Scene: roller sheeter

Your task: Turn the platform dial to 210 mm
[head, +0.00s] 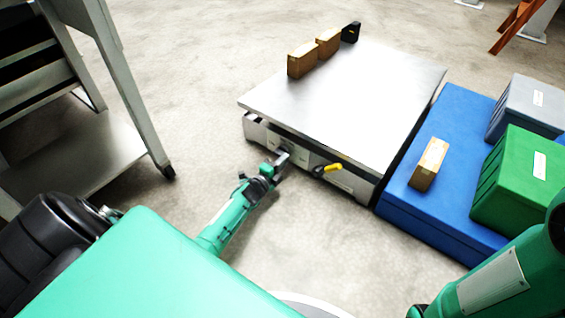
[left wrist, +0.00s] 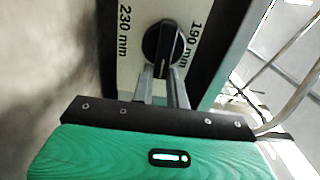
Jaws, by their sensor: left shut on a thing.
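The metal platform (head: 345,100) stands on a low base on the floor in the head view. My left gripper (head: 283,157) is at the left part of the base's front face, where it hides the dial in that view. In the left wrist view the black round dial (left wrist: 166,40) sits on a pale panel (left wrist: 132,60), with "230 mm" to its left and "190 mm" to its right. My left gripper's fingers (left wrist: 160,72) are shut on the dial's grip. Its exact pointer setting is hard to read. My right gripper is not in view.
A yellow-and-black lever (head: 328,169) sticks out of the base, right of my left gripper. Wooden blocks (head: 302,60) stand on the platform's far left edge. A blue box (head: 400,200) lies to the right, bearing another block (head: 429,164) and bins. A metal frame (head: 130,110) stands left.

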